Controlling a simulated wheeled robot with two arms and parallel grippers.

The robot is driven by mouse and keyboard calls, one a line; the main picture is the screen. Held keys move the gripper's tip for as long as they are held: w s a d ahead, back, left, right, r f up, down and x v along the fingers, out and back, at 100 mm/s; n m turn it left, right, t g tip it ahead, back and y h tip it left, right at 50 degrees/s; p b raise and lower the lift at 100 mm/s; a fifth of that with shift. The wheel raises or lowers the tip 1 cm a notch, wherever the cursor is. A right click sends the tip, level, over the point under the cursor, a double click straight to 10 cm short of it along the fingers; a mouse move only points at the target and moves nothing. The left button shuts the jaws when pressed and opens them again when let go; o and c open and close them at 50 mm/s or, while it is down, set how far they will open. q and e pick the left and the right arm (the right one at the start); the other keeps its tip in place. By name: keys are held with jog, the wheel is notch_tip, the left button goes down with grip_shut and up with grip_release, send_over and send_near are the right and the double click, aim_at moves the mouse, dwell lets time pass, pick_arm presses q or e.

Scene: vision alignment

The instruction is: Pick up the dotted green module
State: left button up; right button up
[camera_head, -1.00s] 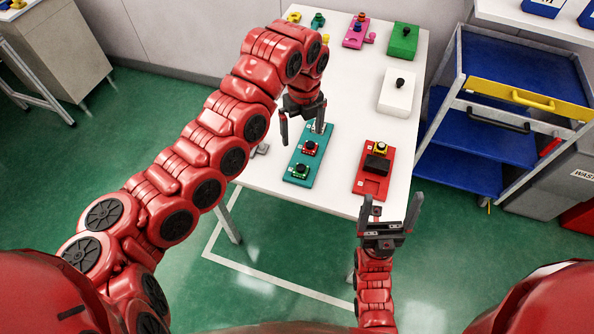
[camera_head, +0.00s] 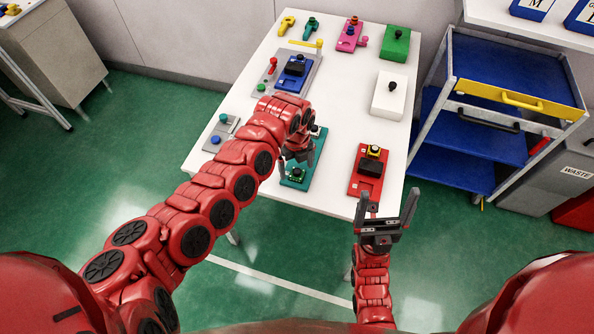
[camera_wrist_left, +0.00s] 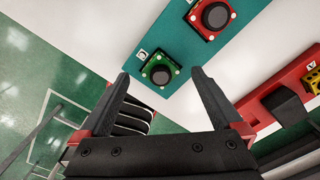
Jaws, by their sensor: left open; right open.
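The green module (camera_head: 297,174) has a black round knob and pale dots at its corners. It sits at the near end of a teal board (camera_head: 315,162) on the white table. In the left wrist view the green module (camera_wrist_left: 158,71) shows between and beyond the fingertips. My left gripper (camera_head: 297,163) is open, empty and over the near part of the board; its fingertips also show in the wrist view (camera_wrist_left: 158,75). A red module (camera_wrist_left: 211,17) sits farther along the teal board, hidden by my arm in the head view. My right gripper (camera_head: 388,204) is open and empty at the table's near edge.
A red board (camera_head: 362,187) with yellow and black parts lies to the right. A grey fixture (camera_head: 314,80) with a blue device stands farther back. A white block (camera_head: 389,96) stands back right.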

pick_arm(q)
jog(key=shift+f, duration=0.8)
jog(key=c, duration=1.4)
